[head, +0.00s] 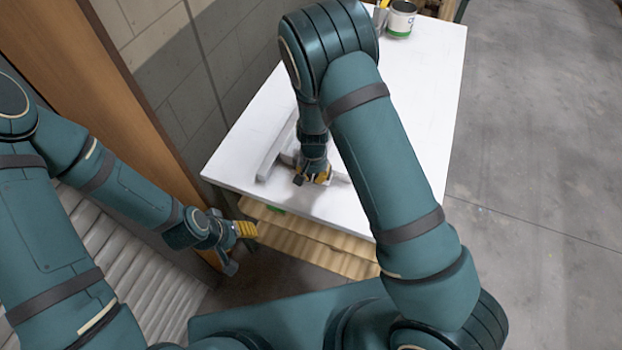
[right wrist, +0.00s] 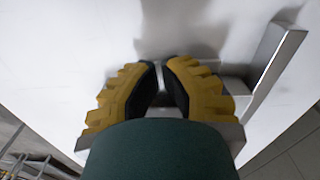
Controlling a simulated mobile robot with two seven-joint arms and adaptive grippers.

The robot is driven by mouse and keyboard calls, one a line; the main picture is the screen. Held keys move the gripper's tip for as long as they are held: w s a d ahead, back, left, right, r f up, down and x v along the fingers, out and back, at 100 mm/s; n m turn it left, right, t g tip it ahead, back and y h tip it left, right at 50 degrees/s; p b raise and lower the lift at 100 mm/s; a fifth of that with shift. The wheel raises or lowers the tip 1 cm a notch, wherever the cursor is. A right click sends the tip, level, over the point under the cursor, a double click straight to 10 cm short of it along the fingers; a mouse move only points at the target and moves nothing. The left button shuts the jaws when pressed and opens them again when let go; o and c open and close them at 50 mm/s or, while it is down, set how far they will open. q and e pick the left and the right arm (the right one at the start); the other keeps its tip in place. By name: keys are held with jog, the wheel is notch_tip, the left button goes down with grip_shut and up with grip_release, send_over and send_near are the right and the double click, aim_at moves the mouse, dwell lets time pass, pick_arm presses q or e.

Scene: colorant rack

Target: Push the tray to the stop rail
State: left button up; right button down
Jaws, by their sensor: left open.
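A pale grey tray (head: 289,158) lies on the white table, mostly hidden by my right gripper. In the right wrist view grey metal of the tray (right wrist: 233,86) shows behind and beside the fingers. A long grey bar, seemingly the stop rail (head: 275,150), lies just left of it; it also shows at the right in the right wrist view (right wrist: 272,68). My right gripper (head: 318,178) is low at the tray, its yellow fingers (right wrist: 162,62) close together with nothing clearly held. Contact cannot be told. My left gripper (head: 241,246) is open and empty, off the table's near left corner.
The white table (head: 425,110) is clear to the right. A paint can (head: 401,19) with a green band stands at its far end. Yellowish corrugated material (head: 315,243) lies below the table's near edge. A block wall (head: 170,75) runs along the left.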

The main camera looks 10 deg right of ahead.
dwell(0.3)
jog(key=shift+w+d, duration=0.35)
jog(key=shift+w, duration=0.3)
jog(key=shift+w+d, duration=0.3)
jog(key=shift+w, duration=0.3)
pick_arm(q)
jog(key=shift+f, duration=0.2)
pick_arm(e)
jog(key=shift+s+a, duration=0.1)
jog(key=shift+s, duration=0.05)
